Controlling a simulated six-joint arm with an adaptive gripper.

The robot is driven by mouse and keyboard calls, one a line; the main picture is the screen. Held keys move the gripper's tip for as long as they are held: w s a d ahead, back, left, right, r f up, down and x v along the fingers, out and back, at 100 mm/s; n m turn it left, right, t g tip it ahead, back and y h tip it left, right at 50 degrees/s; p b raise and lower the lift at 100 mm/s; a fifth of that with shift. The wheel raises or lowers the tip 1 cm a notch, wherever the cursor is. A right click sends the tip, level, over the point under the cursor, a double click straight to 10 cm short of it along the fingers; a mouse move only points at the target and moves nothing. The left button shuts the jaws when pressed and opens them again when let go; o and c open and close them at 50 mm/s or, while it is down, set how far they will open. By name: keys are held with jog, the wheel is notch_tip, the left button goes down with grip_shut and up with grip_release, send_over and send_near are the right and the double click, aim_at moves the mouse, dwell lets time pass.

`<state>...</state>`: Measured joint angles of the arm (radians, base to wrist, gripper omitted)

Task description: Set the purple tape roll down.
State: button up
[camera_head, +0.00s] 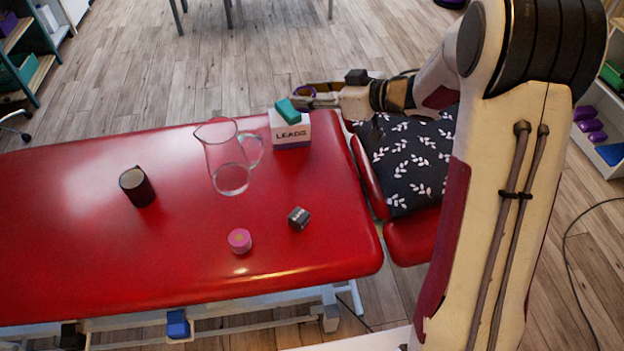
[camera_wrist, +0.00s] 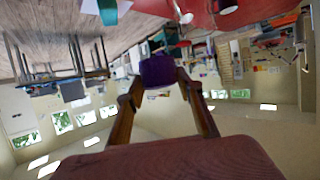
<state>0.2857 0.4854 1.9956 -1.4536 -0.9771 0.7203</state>
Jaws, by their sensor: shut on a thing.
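The purple tape roll (camera_wrist: 158,71) is between the two fingers of my gripper (camera_wrist: 160,86) in the wrist view. In the head view, my gripper (camera_head: 306,97) is shut on the purple tape roll (camera_head: 304,90), which is partly hidden by the fingers. My gripper is beyond the far right end of the red treatment table (camera_head: 90,255), close behind the white LEADS box (camera_head: 290,131) with a teal block (camera_head: 287,111) on top. The roll appears held in the air, apart from the table.
A clear glass jug (camera_head: 222,160) stands left of the box. A black cylinder (camera_head: 137,187), a pink roll (camera_head: 239,240) and a dark cube (camera_head: 299,218) are on the table. A patterned dark cushion (camera_head: 405,160) lies on the headrest at right. The table's near middle is clear.

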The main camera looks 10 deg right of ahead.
jog(key=d, duration=0.2)
send_over(316, 182)
notch_tip(316, 182, down, 18)
dwell(0.5)
jog(key=shift+f, duration=2.9)
jog(key=shift+f, duration=0.1)
jog(key=shift+f, duration=2)
jog(key=shift+f, duration=0.1)
jog(key=o, duration=1.1)
